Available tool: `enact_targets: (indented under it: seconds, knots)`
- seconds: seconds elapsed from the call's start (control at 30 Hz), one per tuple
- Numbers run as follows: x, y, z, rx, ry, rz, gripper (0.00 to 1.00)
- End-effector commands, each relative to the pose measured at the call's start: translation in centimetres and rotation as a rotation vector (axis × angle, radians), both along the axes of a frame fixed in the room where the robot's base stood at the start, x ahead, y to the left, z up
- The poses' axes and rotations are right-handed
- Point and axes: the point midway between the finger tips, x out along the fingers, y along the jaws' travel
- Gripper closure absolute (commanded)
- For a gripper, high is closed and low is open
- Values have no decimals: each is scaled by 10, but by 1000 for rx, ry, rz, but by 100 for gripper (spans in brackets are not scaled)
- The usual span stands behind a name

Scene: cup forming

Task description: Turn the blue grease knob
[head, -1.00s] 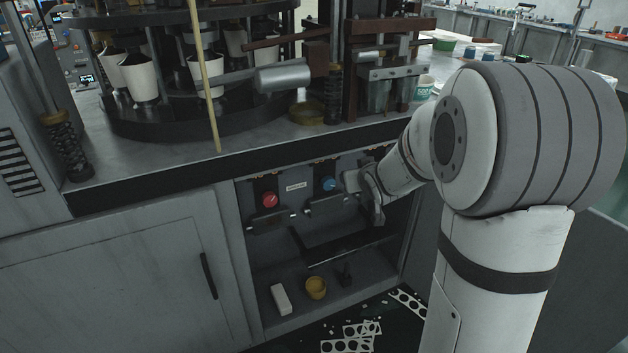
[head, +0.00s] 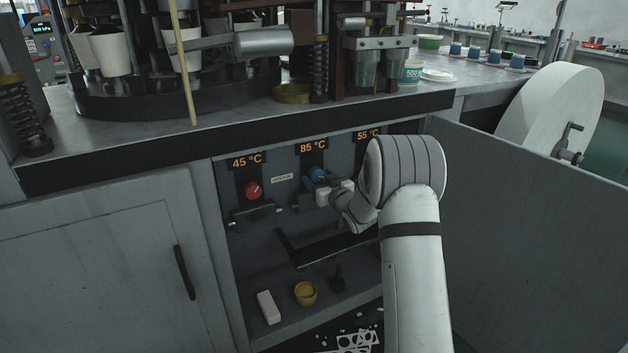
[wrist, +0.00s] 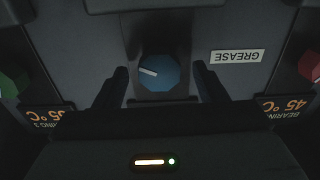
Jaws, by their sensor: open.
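The blue grease knob (head: 317,174) sits on the grey panel inside the open cabinet, under the 85 °C display. In the wrist view the blue knob (wrist: 158,73) shows a white pointer line directed to the left. The upside-down GREASE label (wrist: 238,56) is beside it. My gripper (head: 328,186) is at the panel, close in front of the knob and partly covering it in the head view. In the wrist view its two dark fingers (wrist: 160,88) stand apart on either side of the knob, with gaps visible; it is open and holds nothing.
A red knob (head: 253,190) is left of the blue one; a green knob (wrist: 14,80) is at the wrist view's left edge. Dark bars (head: 255,215) project below the knobs. The shelf holds a yellow cup (head: 305,293) and a white block (head: 268,307). The cabinet door (head: 540,225) bounds the right.

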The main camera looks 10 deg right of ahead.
Motion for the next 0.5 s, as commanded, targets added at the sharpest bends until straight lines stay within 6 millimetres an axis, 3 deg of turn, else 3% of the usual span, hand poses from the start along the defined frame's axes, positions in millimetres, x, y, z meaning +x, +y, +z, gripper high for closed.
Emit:
enact_targets:
  seconds: [0.2, 0.43, 0.5]
  knots:
    - [16, 5, -1, -1, 1, 0, 35]
    - [16, 6, 0, 0, 1, 0, 35]
    - [16, 6, 0, 0, 1, 0, 39]
